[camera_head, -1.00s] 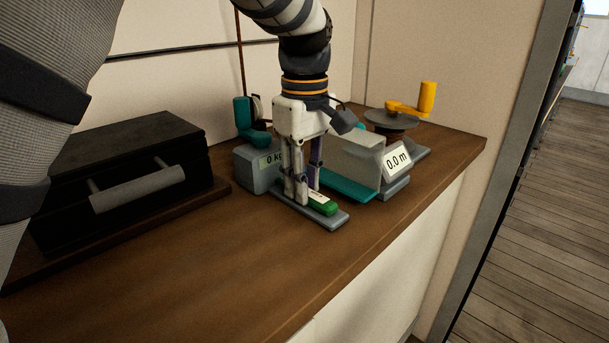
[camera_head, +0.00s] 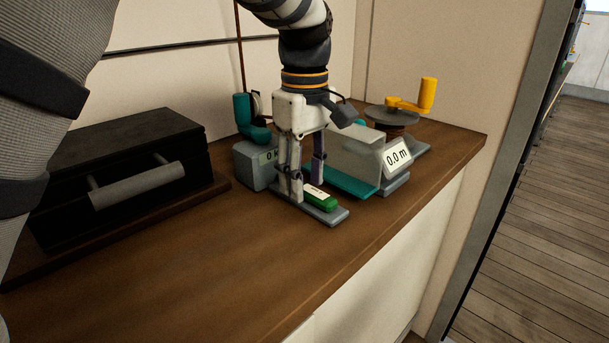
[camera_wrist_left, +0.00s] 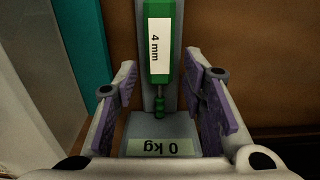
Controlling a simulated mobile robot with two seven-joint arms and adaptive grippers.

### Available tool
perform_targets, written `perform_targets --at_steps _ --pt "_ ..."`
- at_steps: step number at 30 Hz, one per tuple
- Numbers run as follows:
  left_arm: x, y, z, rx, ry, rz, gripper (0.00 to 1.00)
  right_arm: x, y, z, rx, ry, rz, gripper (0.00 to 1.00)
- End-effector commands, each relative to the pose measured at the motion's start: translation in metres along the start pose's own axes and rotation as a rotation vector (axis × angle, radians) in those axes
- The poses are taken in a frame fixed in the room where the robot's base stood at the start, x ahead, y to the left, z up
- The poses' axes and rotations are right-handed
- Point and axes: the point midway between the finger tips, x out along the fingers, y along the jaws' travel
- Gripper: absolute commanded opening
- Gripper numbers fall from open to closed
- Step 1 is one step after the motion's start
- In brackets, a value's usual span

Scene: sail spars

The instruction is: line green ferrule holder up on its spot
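The green ferrule holder (camera_head: 322,199), with a white label, lies on the narrow grey plate (camera_head: 335,216) of the scale. In the left wrist view the holder (camera_wrist_left: 160,50) reads "4 mm", lies lengthwise along the plate, and has a narrow green end pointing toward the "0 kg" display (camera_wrist_left: 160,147). My left gripper (camera_head: 306,188) points down over the plate. Its fingers stand apart on either side of the plate, with visible gaps to the holder in the left wrist view (camera_wrist_left: 161,72). My right gripper is not in view.
The grey scale body (camera_head: 254,168) stands behind the plate. A device (camera_head: 398,158) reading "0.0 m", with a teal strip (camera_head: 348,185), stands close on the right. A black case (camera_head: 120,165) is at left. The front of the wooden counter (camera_head: 220,270) is clear.

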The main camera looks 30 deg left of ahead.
Motion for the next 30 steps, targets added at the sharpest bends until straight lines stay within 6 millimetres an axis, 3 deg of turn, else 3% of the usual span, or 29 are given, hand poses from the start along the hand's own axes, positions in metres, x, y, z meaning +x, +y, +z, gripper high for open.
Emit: perform_targets --at_steps 15,30 --pt "-0.064 0.0 0.0 0.0 0.002 0.003 0.38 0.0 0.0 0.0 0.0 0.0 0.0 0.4" --pt "-0.067 0.0 0.0 0.0 0.001 0.002 0.38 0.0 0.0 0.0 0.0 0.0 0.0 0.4"
